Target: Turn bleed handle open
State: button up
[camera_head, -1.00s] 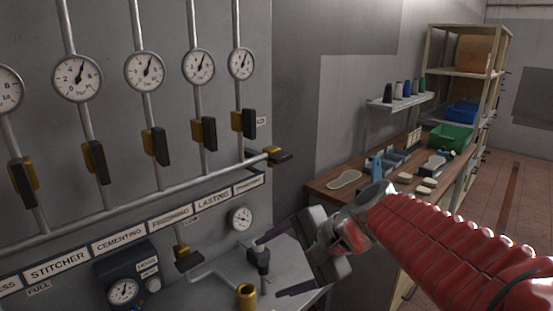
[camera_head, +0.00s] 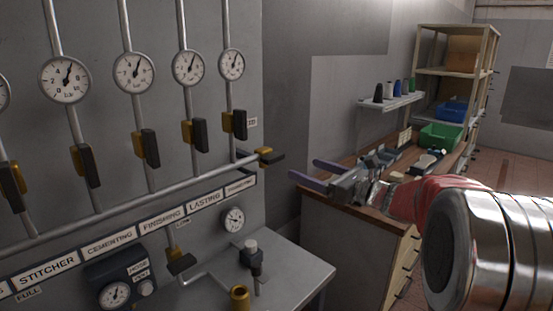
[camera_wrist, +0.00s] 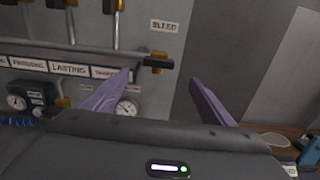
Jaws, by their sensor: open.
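The bleed valve sits at the right end of the horizontal manifold pipe, with a yellow hub and a short black bleed handle (camera_head: 272,157). In the wrist view the bleed handle (camera_wrist: 158,61) lies roughly level, pointing right, below a white BLEED label (camera_wrist: 164,26). My gripper (camera_head: 305,169) is open and empty, with its purple fingers pointing left toward the valve in the head view. In the wrist view my gripper (camera_wrist: 160,77) has one finger either side of the handle's line, and the handle appears beyond the fingertips, apart from them.
Several vertical pipes carry round gauges (camera_head: 188,68) and black-handled valves (camera_head: 235,124) left of the bleed valve. A grey bench (camera_head: 300,272) with small fittings juts out below. A wooden workbench (camera_head: 345,205) and a shelf rack (camera_head: 455,70) stand to the right.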

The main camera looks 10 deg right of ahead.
aim_at(277, 159)
jog(key=shift+a, duration=0.15)
jog(key=x, duration=1.3)
jog(key=shift+w+a, duration=0.2)
jog(key=shift+w, duration=0.1)
jog(key=shift+c, duration=0.3)
